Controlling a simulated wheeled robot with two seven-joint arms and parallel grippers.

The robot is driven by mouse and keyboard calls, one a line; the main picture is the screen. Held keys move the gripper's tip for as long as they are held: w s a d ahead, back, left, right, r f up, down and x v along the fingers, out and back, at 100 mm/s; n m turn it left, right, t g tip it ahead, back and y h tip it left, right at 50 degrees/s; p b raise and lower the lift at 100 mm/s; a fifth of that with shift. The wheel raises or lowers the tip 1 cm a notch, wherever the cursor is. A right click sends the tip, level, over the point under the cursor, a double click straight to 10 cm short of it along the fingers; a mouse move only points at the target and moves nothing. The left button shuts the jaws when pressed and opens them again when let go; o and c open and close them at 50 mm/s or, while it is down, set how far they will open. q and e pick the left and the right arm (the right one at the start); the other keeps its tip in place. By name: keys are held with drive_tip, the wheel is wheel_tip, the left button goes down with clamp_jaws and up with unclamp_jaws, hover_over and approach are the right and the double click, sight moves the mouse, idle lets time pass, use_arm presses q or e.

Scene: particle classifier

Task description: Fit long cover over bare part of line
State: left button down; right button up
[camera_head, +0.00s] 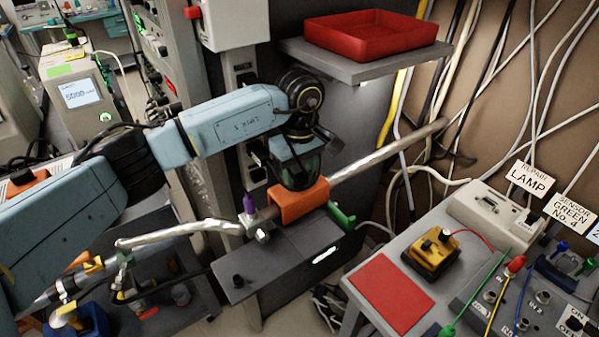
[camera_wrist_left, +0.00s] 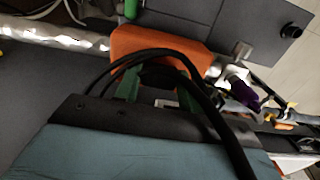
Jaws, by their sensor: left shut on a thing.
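The long cover is an orange sleeve (camera_head: 301,204) around the middle of the silvery line, and it also shows in the wrist view (camera_wrist_left: 150,42). The line (camera_head: 385,153) runs from lower left to upper right and comes out on both sides of the cover; its wrinkled shiny length (camera_wrist_left: 55,37) shows in the wrist view. My left gripper (camera_head: 299,180) reaches down from above, shut on the cover, with its green fingers (camera_wrist_left: 158,82) at the cover's near side in the wrist view. The cover's underside is hidden, so I cannot tell how fully it encloses the line. My right gripper is not in view.
A purple piece (camera_head: 249,204) and a metal fitting (camera_head: 262,236) sit just left of the cover. A dark grey bench (camera_head: 290,262) lies below, with a green piece (camera_head: 341,216) beside it. A red tray (camera_head: 372,37) stands on a shelf above. A control panel (camera_head: 480,262) fills the right.

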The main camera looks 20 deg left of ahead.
use_arm(q)
drive_tip(key=shift+f, duration=0.15)
drive_tip(key=c, duration=0.8)
unclamp_jaws()
drive_tip(key=shift+o, duration=0.2)
wheel_tip(320, 180, up, 8)
drive_tip(key=shift+f, duration=0.2)
drive_tip(key=shift+f, duration=0.1)
